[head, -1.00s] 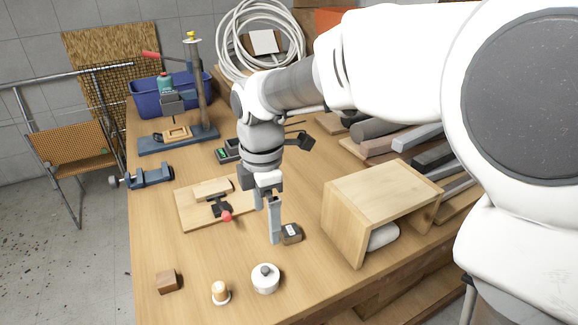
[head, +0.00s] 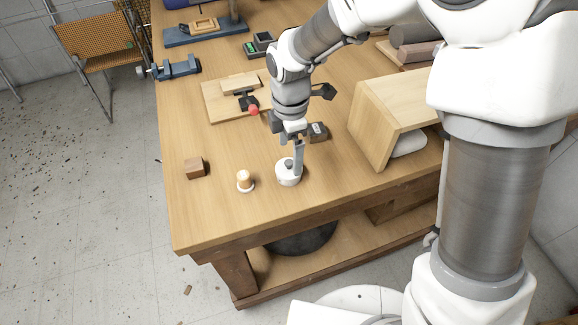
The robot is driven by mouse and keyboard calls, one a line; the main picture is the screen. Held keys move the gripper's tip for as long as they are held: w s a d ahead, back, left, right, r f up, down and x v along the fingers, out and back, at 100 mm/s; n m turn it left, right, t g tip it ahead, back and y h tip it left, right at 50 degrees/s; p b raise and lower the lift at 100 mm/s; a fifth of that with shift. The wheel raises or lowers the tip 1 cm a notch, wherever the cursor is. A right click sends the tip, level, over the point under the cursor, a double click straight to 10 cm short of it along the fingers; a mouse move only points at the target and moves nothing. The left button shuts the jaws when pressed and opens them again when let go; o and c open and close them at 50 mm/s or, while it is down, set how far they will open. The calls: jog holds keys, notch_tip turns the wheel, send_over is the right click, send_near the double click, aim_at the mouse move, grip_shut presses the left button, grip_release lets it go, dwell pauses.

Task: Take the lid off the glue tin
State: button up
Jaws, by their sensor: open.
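The glue tin (head: 284,180) is a small, round, whitish tin on the wooden bench, near its front edge. Its lid (head: 281,166) sits on top and has a dark knob, partly covered by my gripper. My gripper (head: 291,164) points down at the tin from above, with its jaws open. One grey finger shows clearly at the right side of the lid, overlapping the tin in the picture. The other finger is mostly hidden, and I cannot tell whether either one touches the lid.
A dark box (head: 318,132) lies just behind my gripper. An open wooden box (head: 372,137) stands at the right. The bench in front is clear.

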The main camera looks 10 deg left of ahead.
aim_at(289, 162)
notch_tip(289, 162, down, 4)
jog(key=shift+a+f, duration=0.15)
jog(key=c, duration=1.2)
